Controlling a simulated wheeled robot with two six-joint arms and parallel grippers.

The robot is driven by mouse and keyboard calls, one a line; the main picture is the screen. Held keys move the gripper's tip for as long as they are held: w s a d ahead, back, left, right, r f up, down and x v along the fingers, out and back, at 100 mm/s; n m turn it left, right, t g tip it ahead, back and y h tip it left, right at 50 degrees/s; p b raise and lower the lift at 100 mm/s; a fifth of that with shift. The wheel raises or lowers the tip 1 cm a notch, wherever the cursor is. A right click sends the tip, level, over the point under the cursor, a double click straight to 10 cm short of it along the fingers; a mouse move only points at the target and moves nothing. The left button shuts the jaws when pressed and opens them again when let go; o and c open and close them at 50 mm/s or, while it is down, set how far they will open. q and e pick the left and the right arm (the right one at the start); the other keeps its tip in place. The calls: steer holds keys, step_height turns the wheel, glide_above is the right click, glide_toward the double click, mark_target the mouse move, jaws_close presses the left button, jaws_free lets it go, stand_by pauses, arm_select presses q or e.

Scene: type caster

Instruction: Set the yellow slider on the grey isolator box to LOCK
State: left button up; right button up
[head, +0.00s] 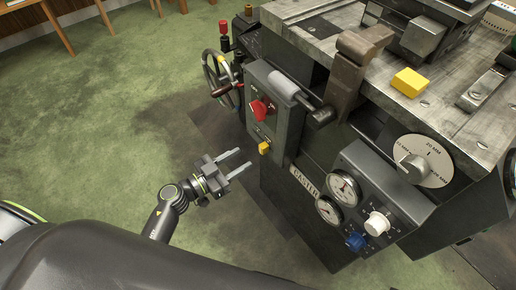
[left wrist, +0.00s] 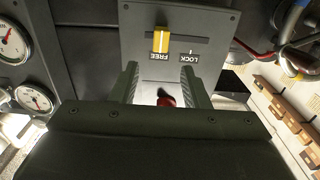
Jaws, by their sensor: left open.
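The grey isolator box (head: 292,137) is on the left face of the dark machine, with the yellow slider (head: 264,148) low on its front. In the left wrist view the slider (left wrist: 161,40) stands over the FREE label (left wrist: 163,57). The LOCK label (left wrist: 189,58) is to its right in that view, at the other part of the slot. My left gripper (head: 243,161) is open and empty, just below and left of the slider, apart from it. Its two fingers (left wrist: 162,88) also show in the left wrist view, short of the slider. My right gripper is not in view.
A red rotary knob (head: 259,109) is above the slider on the box. A handwheel (head: 217,74) is at the left, and a panel with gauges (head: 344,187) and white and blue knobs is at the right. Open green floor (head: 110,130) lies left of the machine.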

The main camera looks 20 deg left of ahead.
mark_target(260, 148)
arm_select(q)
steer(key=x, duration=0.6)
steer(key=shift+b, duration=0.4)
steer(key=shift+w+d, duration=0.4)
steer(key=shift+w, duration=0.1)
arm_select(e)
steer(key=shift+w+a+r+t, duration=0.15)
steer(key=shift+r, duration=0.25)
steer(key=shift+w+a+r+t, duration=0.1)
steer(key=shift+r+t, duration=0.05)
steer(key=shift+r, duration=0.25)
arm_select(q)
jaws_close()
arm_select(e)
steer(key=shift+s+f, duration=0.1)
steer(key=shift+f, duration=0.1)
